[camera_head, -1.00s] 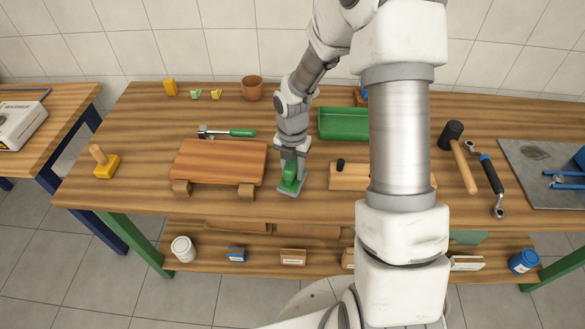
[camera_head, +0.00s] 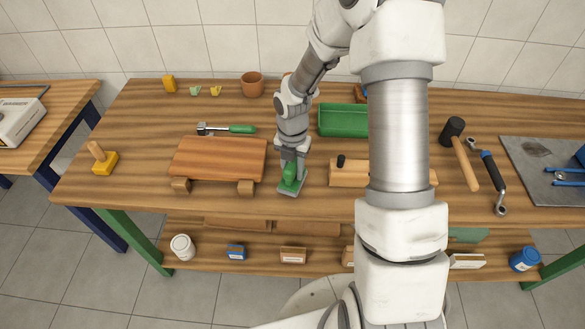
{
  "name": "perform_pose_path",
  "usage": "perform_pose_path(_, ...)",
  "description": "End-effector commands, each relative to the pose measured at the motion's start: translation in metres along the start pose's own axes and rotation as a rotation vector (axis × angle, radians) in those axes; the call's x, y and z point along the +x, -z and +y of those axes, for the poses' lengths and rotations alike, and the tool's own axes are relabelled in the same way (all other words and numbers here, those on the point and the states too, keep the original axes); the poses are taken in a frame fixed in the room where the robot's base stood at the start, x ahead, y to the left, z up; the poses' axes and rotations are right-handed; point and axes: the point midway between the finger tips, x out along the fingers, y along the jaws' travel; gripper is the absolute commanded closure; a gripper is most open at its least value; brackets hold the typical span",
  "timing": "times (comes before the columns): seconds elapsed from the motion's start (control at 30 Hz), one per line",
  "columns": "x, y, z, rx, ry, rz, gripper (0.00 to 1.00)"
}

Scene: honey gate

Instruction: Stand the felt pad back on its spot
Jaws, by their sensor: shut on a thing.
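The felt pad (camera_head: 297,188), which I take to be the green-handled block with a flat grey base, is at the front middle of the workbench, right of the wooden board. My gripper (camera_head: 291,163) points down and is shut on the green handle from above. The jaws hide the top of the handle. The grey base is low, at or just above the bench top; I cannot tell whether it touches. No marked spot for it can be made out.
A raised wooden board (camera_head: 218,160) stands close on the left. A wooden block with a black knob (camera_head: 341,160) is close on the right. A green tray (camera_head: 341,120) and a green-handled ratchet (camera_head: 226,129) lie behind. A yellow block with a wooden handle (camera_head: 104,162) stands far left.

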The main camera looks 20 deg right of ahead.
Motion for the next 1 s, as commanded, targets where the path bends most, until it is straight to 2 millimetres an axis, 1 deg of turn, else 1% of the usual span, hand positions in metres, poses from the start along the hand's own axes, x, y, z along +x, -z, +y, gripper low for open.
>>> perform_pose_path(0.2,0.005,0.000,0.000,0.000,0.000,0.000,1.00)
perform_pose_path(0.33,0.005,0.000,0.000,0.000,0.000,0.000,1.00)
perform_pose_path(0.37,0.005,0.000,0.000,0.000,0.000,0.000,0.60)
perform_pose_path(0.4,0.005,0.000,0.000,0.000,0.000,0.000,0.53)
perform_pose_path(0.53,0.005,0.000,0.000,0.000,0.000,0.000,0.29)
perform_pose_path(0.83,0.004,0.000,0.000,0.000,0.000,0.000,0.28)
perform_pose_path(1.0,-0.005,0.000,0.000,0.001,0.000,0.000,0.28)
